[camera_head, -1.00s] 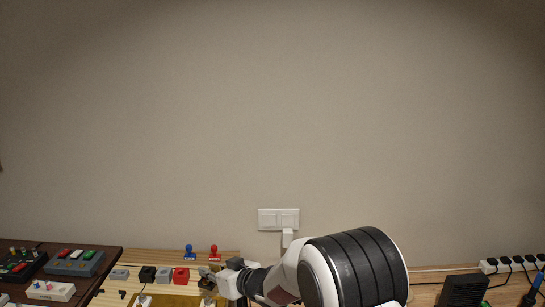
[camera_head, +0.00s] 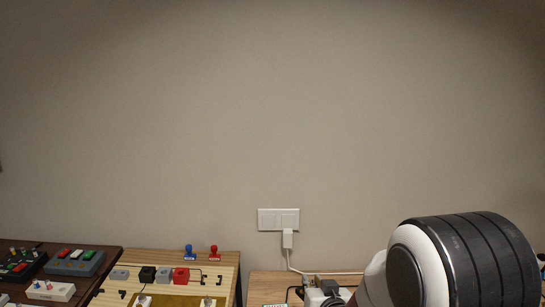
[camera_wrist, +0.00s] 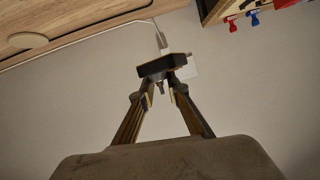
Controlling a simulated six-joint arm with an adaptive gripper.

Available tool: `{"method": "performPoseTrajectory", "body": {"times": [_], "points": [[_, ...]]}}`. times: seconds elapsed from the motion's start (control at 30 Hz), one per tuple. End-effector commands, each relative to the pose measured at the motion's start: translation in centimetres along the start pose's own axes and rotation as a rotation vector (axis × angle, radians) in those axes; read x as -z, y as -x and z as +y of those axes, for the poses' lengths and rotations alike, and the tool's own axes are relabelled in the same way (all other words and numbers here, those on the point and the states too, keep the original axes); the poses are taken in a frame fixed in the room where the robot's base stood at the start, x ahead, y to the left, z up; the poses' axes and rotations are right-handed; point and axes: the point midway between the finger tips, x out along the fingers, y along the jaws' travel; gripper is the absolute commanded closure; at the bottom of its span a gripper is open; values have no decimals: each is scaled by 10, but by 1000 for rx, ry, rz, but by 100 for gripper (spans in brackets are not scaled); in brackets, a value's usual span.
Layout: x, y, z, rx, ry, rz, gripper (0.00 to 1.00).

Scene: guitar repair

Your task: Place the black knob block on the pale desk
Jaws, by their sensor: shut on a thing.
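My gripper (camera_wrist: 165,88) is shut on the black knob block (camera_wrist: 160,68) in the wrist view. The block is a dark, flat piece with a small knob-like part below it, between the fingertips. The pale desk (camera_wrist: 95,14) shows at the upper left of that view, apart from the block. In the head view the pale desk (camera_head: 265,281) is at the bottom, right of the wooden board. My gripper (camera_head: 318,291) is low there, over the desk's left part. The block cannot be told apart from the gripper in that view.
A wooden board (camera_head: 225,262) holds a red block (camera_head: 181,275), a black block (camera_head: 147,274) and red and blue stamps. A dark table (camera_head: 105,262) with pedals is at far left. A white plug (camera_head: 287,239) and cable hang from the wall socket (camera_head: 266,219) behind the desk.

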Motion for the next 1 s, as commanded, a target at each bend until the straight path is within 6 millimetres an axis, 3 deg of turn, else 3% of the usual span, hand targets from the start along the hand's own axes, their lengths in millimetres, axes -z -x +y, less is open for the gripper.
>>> {"method": "performPoseTrajectory", "body": {"times": [0.03,0.13,0.4,1.0], "points": [[2,9,15,-34,-15,6,100],[7,22,35,-76,-31,12,100],[26,32,59,-116,-48,16,100],[26,32,62,-120,-50,15,100]]}}
